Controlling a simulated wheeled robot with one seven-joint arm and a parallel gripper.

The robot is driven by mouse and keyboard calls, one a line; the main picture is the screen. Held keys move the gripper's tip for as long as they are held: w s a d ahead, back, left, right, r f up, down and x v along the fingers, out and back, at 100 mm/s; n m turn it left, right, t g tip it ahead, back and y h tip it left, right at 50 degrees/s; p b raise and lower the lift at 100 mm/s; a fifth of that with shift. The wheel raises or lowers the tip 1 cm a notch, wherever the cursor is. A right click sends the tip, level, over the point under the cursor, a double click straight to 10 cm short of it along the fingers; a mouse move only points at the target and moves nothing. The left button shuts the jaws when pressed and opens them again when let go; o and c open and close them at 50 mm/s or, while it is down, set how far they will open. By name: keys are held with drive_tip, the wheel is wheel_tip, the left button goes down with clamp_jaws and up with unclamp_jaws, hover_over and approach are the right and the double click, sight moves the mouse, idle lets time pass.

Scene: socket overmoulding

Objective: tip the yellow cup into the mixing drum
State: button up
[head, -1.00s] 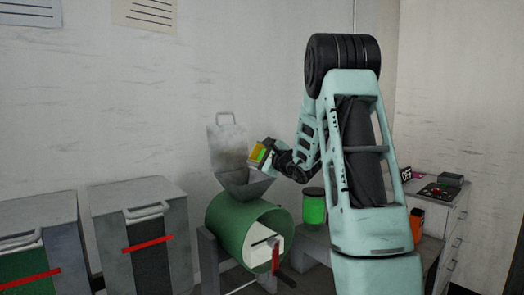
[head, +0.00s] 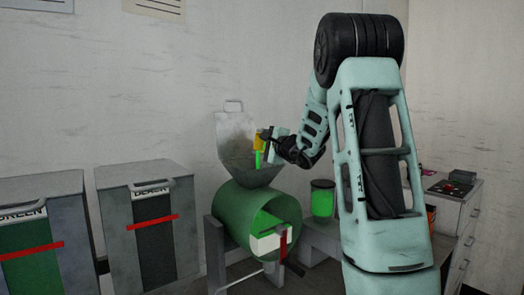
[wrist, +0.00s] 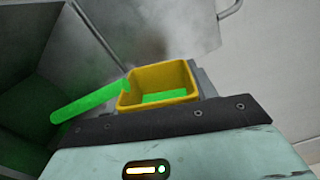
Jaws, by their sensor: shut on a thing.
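The yellow cup (head: 259,139) is in my gripper (head: 268,143), above the open grey hopper (head: 246,170) on the green mixing drum (head: 243,205). In the wrist view the cup (wrist: 188,72) is held at the edge of my gripper (wrist: 160,118), with bright green material inside. A green stream (wrist: 85,103) leaves the cup's left corner toward the dark hopper interior (wrist: 30,95). In the head view the stream (head: 257,160) drops into the hopper mouth. My fingertips are mostly hidden. The hopper's raised lid (head: 236,130) stands behind the cup.
A green jar (head: 321,199) stands on a low bench right of the drum. Two grey bins (head: 150,225) with red bars stand at left. A drawer cabinet (head: 462,225) is at far right. The drum has a red handle (head: 283,243) in front.

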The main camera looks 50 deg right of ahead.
drive_tip(key=shift+d+f+n+b, duration=0.1)
drive_tip(key=shift+f+n+b, duration=0.55)
drive_tip(key=shift+b, duration=1.75)
drive_tip(key=shift+r+n+b, duration=0.2)
drive_tip(key=shift+n+b, duration=0.05)
drive_tip(key=shift+b, duration=0.1)
drive_tip(key=b, duration=0.1)
drive_tip(key=n+b, duration=0.1)
drive_tip(key=b, duration=0.1)
drive_tip(key=shift+a+r, duration=0.25)
drive_tip(key=shift+r, duration=0.25)
drive_tip(key=m, duration=0.3)
drive_tip(key=shift+s+d+f+m, duration=0.1)
drive_tip(key=shift+d+f+m, duration=0.2)
drive_tip(key=shift+d+m, duration=0.1)
drive_tip(key=shift+a, duration=0.1)
